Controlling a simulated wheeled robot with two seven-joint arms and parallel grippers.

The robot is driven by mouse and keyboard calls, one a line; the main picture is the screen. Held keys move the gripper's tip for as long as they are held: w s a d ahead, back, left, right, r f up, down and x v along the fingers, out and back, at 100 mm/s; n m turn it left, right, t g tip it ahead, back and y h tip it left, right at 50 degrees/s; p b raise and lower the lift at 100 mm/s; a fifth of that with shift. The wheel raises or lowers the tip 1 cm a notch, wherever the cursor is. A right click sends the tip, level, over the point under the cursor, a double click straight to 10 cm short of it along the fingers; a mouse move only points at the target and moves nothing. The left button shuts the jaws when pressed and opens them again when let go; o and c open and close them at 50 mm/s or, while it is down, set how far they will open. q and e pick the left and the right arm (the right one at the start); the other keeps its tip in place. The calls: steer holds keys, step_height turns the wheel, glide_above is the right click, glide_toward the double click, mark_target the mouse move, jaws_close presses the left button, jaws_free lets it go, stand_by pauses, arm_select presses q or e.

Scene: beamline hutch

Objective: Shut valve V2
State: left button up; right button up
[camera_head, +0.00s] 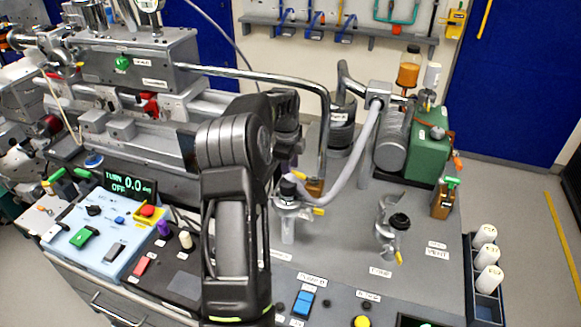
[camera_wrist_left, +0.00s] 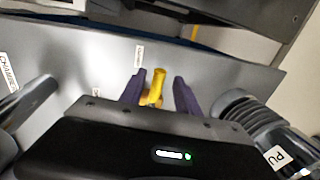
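My left gripper (camera_wrist_left: 159,78) is open in the left wrist view, with its two purple fingers apart. A yellow valve handle (camera_wrist_left: 156,88) stands between the fingers, with a gap on both sides. In the head view my left arm comes up in front and hides most of this gripper. A yellow handle (camera_head: 319,211) shows beside a metal valve fitting (camera_head: 290,228) just right of the arm. Another yellow handle (camera_head: 398,257) is on a second fitting farther right. I cannot read a V2 label on either. My right gripper is not in view.
A green pump (camera_head: 430,150) and a green-handled valve (camera_head: 444,200) by the VENT label stand at the right. A pipe (camera_head: 260,76) arches over the bench. White bottles (camera_head: 487,255) stand in a rack at the right edge. A control panel (camera_head: 110,230) is at left.

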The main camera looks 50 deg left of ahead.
arm_select(q)
steer(key=shift+r, duration=0.1)
step_height(320, 180, up, 8)
steer(key=s+b, duration=0.1)
steer(key=shift+s+d+f, duration=0.15)
steer(key=shift+d+f, duration=0.1)
steer(key=shift+d, duration=0.15)
stand_by(0.4)
